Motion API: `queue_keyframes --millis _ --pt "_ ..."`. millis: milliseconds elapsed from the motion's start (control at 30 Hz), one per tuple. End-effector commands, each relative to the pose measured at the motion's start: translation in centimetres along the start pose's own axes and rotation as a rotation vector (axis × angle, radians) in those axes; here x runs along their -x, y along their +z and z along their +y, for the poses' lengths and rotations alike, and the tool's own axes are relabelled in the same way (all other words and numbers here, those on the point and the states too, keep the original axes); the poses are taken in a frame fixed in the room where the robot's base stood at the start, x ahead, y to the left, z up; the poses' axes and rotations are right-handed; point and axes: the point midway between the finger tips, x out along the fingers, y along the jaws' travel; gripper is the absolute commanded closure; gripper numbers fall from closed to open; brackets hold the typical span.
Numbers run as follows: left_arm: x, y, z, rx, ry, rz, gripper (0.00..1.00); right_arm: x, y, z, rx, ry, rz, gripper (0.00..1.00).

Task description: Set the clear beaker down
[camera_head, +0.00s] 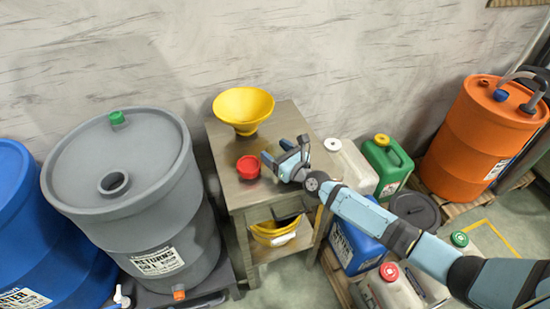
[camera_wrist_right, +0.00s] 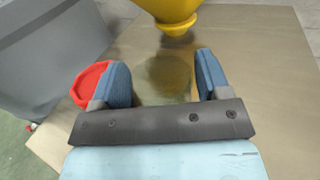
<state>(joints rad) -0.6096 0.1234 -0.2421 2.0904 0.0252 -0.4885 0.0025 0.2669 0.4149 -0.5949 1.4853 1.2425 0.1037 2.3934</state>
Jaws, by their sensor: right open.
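My right gripper (camera_head: 284,151) is over the small metal table (camera_head: 222,142), its two fingers apart. In the right wrist view the open fingers (camera_wrist_right: 161,68) have a dim olive round patch between them. I cannot tell whether that patch is the clear beaker or a reflection of the funnel in the tabletop. No clear beaker stands out in the head view. A yellow funnel (camera_head: 243,107) stands at the back of the table and shows beyond the fingertips in the wrist view (camera_wrist_right: 172,12). My left gripper is not in view.
A red cap (camera_head: 249,167) sits on the table left of my right gripper. A grey drum (camera_head: 118,185) stands left of the table. White (camera_head: 352,164) and green (camera_head: 386,160) jerrycans stand to its right. An orange drum (camera_head: 483,138) is at far right.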

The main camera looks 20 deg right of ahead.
Motion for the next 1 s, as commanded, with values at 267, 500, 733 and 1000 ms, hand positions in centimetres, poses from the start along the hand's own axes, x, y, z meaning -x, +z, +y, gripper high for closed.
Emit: queue_keyframes --millis 267,500,733,1000 --pt "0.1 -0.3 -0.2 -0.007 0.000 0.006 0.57 -1.3 -0.1 0.0 0.001 0.000 0.001 0.30" --pt "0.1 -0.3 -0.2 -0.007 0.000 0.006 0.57 -1.3 0.0 0.0 0.001 0.000 0.001 0.62" --pt "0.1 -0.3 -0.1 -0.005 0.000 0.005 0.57 -1.3 0.0 0.0 0.001 0.000 0.001 0.70" --pt "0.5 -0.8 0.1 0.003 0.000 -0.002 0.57 -1.3 1.7 0.1 -0.002 0.000 -0.001 0.70"
